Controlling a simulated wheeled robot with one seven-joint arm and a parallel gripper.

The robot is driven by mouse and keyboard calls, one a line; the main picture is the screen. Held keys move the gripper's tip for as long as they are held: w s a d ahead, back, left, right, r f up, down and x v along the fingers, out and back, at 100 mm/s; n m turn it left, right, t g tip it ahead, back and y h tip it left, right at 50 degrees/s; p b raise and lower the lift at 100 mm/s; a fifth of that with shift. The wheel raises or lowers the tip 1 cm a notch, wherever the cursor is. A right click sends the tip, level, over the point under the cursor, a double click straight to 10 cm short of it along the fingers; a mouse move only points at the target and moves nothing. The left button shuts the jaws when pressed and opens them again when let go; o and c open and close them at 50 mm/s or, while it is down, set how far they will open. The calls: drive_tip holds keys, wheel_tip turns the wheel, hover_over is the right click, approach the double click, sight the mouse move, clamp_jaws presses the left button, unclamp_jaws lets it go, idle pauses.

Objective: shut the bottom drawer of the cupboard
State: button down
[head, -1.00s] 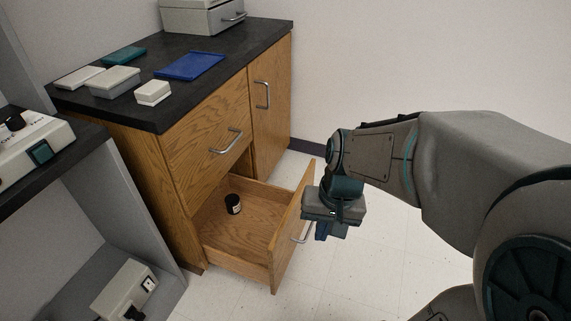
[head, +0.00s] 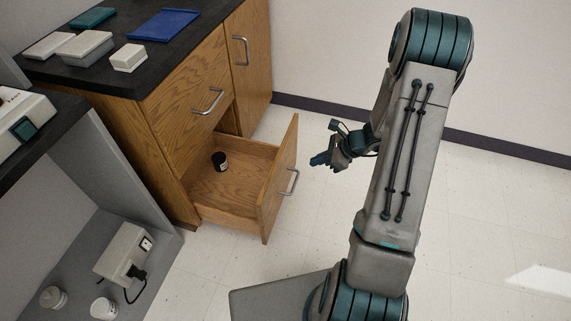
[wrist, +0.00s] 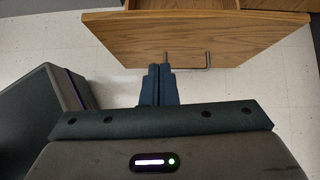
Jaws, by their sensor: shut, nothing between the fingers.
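The bottom drawer (head: 232,208) of the wooden cupboard (head: 150,137) is pulled well out, with a small dark jar (head: 220,161) inside it. Its front panel with a metal handle (head: 289,182) faces right in the head view. My gripper (head: 319,160) is shut and empty, just to the right of the drawer front. In the wrist view my shut fingers (wrist: 158,70) point at the drawer front (wrist: 190,42), with the tips close to the left end of the handle (wrist: 208,60). I cannot tell whether they touch it.
The black countertop (head: 125,80) carries several boxes and a blue tray (head: 164,25). A grey bench with a device (head: 125,252) stands at the left. The tiled floor right of the drawer is clear apart from my arm.

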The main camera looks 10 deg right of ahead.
drive_tip(key=f, duration=0.1)
drive_tip(key=b, duration=0.4)
approach(277, 170)
wheel_tip(277, 170, down, 4)
drive_tip(key=a, duration=0.1)
drive_tip(key=w+a, duration=0.1)
drive_tip(key=shift+a+m, duration=0.35)
drive_tip(key=shift+m, duration=0.05)
drive_tip(key=shift+w+a+r, duration=0.1)
drive_tip(key=shift+w+a, duration=0.2)
drive_tip(key=shift+a, duration=0.15)
